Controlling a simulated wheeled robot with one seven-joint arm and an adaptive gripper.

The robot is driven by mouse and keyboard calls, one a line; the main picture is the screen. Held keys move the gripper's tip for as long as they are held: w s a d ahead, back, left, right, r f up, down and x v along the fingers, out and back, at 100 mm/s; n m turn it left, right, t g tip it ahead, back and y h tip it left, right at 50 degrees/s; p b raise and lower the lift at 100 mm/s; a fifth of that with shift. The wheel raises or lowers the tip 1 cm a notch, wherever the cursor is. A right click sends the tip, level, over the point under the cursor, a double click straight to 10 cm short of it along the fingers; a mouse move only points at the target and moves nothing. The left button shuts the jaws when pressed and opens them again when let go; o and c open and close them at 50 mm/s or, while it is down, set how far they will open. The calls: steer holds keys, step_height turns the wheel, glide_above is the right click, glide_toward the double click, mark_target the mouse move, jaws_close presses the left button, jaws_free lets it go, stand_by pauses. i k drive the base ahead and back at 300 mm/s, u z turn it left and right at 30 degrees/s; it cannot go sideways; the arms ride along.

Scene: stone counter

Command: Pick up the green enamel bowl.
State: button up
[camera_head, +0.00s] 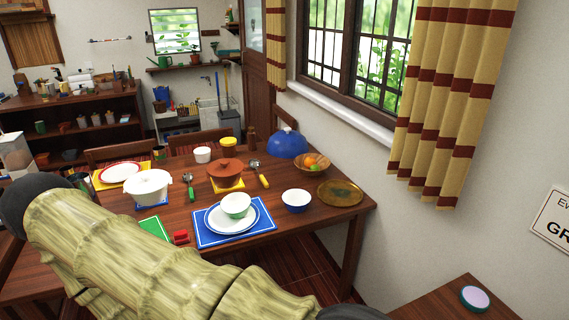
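The green enamel bowl (236,206) is white inside with green on its outside. It sits upright on white plates with blue rims (214,220), which lie on a blue placemat (205,239) on the wooden dining table (290,222). A second bowl, blue outside and white inside (297,201), stands to its right on the bare wood. My arm crosses the lower left, in front of the table's near side. I cannot make out my gripper's fingers in this view. Nothing covers the green bowl.
A red object (181,237) lies left of the placemat. Wall and window are at right.

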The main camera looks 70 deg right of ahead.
mark_target(236, 205)
steer(key=z, duration=1.05)
steer(key=i, duration=0.15)
steer(key=z, duration=0.05)
